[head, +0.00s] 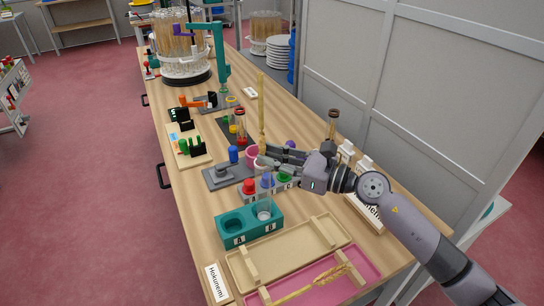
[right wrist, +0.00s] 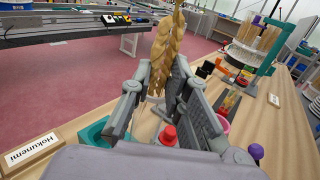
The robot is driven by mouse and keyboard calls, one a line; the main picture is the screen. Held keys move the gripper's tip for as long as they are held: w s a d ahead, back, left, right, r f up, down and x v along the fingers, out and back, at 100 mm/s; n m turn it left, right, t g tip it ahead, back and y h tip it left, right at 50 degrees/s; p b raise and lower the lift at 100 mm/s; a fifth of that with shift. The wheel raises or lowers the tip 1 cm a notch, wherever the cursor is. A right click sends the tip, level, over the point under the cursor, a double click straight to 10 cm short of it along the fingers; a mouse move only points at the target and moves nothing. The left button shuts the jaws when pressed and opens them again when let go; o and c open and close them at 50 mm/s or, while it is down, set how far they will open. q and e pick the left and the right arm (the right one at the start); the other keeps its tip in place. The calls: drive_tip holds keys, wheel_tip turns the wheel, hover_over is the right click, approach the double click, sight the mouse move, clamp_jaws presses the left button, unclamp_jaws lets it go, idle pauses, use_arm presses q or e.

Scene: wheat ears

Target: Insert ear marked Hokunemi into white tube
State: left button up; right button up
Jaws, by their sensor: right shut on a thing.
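My right gripper (head: 264,160) is shut on a tan wheat ear (head: 262,105) and holds it upright above the table. In the right wrist view the ear (right wrist: 165,55) stands between the two fingers (right wrist: 170,90). A teal block (head: 232,242) has two holes, and a clear, whitish tube (head: 264,207) stands in its right hole, below the gripper in the picture. A card reading Hokunemi (head: 214,283) lies left of the tan tray; it also shows in the right wrist view (right wrist: 32,150). A second ear (head: 325,279) lies over the pink tray. My left gripper is not in view.
The tan tray (head: 238,270) and pink tray (head: 365,268) fill the front of the table (head: 190,215). Red, blue and green caps (head: 249,186) stand in a grey rack by the gripper. A teal stand (head: 222,60) rises farther back. White pieces (head: 346,150) are at right.

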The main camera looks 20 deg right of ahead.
drive_tip(key=o, duration=0.9)
drive_tip(key=shift+c, duration=0.2)
drive_tip(key=shift+s, duration=0.1)
drive_tip(key=v, duration=1.2)
